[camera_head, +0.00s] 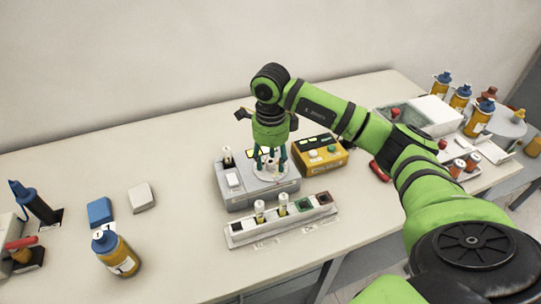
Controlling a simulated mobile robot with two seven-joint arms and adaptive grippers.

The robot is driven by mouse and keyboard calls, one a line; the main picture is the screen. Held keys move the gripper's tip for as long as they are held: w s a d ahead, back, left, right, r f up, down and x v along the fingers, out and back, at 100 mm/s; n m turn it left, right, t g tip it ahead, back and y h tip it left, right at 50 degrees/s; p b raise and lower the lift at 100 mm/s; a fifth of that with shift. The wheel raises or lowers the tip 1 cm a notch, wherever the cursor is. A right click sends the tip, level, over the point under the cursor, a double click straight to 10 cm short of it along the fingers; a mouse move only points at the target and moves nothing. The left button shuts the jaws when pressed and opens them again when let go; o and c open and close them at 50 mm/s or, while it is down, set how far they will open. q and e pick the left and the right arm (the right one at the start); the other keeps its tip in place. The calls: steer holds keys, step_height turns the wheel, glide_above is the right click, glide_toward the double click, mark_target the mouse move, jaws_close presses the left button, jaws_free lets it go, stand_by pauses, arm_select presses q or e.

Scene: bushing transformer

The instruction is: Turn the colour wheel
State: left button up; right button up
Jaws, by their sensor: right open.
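My right gripper (269,166) points down over a grey box-shaped device (236,202) near the middle of the table. Its fingers are apart, one on each side of a small upright part on top of a pale round disc (270,176), which looks like the colour wheel. The gripper partly hides the disc and the part on it. I cannot tell whether the fingers touch it. My left gripper is not in view.
A light rack (290,228) with small vials stands in front of the device. A yellow box (322,158) with buttons is close on the right. A blue-capped bottle (118,255) and two small blocks are to the left. Bare table lies between them and the device.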

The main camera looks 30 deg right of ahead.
steer(key=shift+f, duration=0.25)
steer(key=shift+w, duration=0.1)
steer(key=shift+c, duration=0.8)
steer(key=c, duration=0.7)
jaws_close()
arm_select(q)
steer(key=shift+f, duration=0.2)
arm_select(e)
steer(key=shift+m, duration=0.3)
steer(key=m+b, duration=0.1)
steer(key=m, duration=0.1)
steer(key=shift+m+b, duration=0.3)
steer(key=shift+m, duration=0.1)
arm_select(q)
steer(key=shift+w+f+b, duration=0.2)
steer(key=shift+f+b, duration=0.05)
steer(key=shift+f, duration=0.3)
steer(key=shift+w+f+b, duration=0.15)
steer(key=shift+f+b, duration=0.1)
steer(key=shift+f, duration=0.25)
arm_select(e)
steer(key=shift+m, duration=1.7)
